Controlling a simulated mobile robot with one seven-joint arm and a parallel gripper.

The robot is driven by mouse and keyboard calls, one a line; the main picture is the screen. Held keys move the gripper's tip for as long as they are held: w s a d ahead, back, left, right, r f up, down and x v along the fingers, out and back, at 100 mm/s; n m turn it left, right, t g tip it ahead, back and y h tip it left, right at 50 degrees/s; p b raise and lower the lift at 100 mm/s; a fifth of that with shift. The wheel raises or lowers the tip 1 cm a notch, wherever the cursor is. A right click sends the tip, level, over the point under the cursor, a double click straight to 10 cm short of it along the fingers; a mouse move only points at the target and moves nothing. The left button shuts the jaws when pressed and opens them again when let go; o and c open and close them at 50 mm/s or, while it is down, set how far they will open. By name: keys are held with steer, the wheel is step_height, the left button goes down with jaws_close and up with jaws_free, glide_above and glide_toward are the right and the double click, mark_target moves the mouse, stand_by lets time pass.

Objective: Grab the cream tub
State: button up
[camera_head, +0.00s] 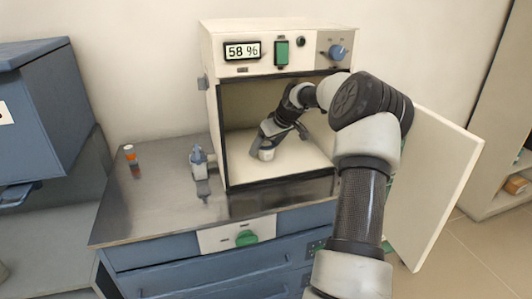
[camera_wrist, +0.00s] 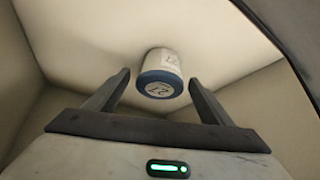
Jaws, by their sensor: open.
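The cream tub (camera_head: 266,155) stands on the floor of the open furnace chamber, at the front of my gripper (camera_head: 272,136). In the wrist view the tub (camera_wrist: 163,62) is a small pale cylinder with a blue end bearing a white numbered label. My gripper is open, with its two fingers (camera_wrist: 160,80) reaching toward the tub, one on each side of it in the picture. A gap shows between the tub and both fingers, and I see no contact. In the head view my gripper partly hides the tub.
The furnace (camera_head: 210,55) has its door (camera_head: 430,185) swung open to the right, close beside my arm. The chamber walls (camera_wrist: 30,95) surround my gripper. A blue-grey bottle (camera_head: 198,160) and a small orange-capped vial (camera_head: 131,155) stand on the metal bench (camera_head: 150,205) to the left.

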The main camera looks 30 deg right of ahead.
steer(key=shift+w+f, duration=0.15)
steer(key=c, duration=1.2)
